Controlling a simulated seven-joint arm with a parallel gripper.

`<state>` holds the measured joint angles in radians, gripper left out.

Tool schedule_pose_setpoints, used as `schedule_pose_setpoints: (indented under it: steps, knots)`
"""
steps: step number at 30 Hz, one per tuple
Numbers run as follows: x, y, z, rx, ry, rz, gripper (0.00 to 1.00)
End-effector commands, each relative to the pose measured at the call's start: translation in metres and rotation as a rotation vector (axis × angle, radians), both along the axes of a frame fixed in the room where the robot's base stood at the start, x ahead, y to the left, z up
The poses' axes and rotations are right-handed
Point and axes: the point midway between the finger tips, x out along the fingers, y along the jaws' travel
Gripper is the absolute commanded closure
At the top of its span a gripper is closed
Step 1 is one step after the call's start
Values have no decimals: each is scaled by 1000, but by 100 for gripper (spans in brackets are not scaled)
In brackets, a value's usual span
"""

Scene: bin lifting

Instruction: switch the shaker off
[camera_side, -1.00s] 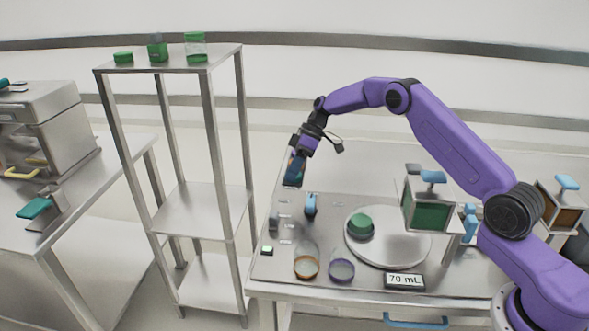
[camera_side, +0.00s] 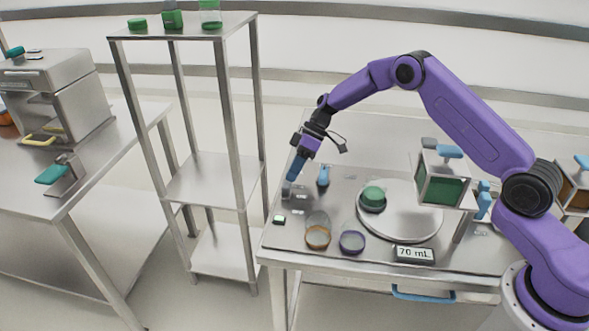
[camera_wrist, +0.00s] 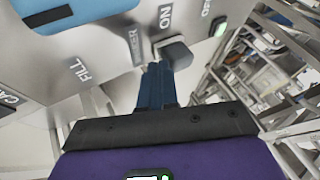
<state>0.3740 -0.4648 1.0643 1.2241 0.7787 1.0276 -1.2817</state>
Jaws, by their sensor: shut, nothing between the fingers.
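My gripper (camera_side: 288,190) is shut and empty, low over the left part of the bench panel. In the wrist view its blue fingers (camera_wrist: 155,85) end right beside a grey switch knob (camera_wrist: 176,53); I cannot tell whether they touch it. The knob stands by the word ON, with OFF farther along and a partly covered label ending in "ER" on the other side. A green light (camera_wrist: 221,27) is lit near OFF; it also shows in the side view (camera_side: 279,219). In the side view my gripper hides most of the knob.
A blue lever (camera_side: 323,175) stands right of my gripper. An orange-rimmed vessel (camera_side: 318,239) and a purple-rimmed one (camera_side: 352,242) are near the front edge. A round plate (camera_side: 415,225) carries a green-filled item (camera_side: 373,198). A "70 mL" display (camera_side: 414,254) is in front. A shelf rack (camera_side: 210,180) stands left.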

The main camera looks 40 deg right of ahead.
Motion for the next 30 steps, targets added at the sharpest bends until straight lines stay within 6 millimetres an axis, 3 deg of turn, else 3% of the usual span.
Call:
schedule_pose_setpoints:
  steps: [8,20,30]
  knots:
    - [-2,3,0,0,1,2,100]
    - [-34,35,1,1,1,3,100]
    - [-37,38,0,0,3,5,100]
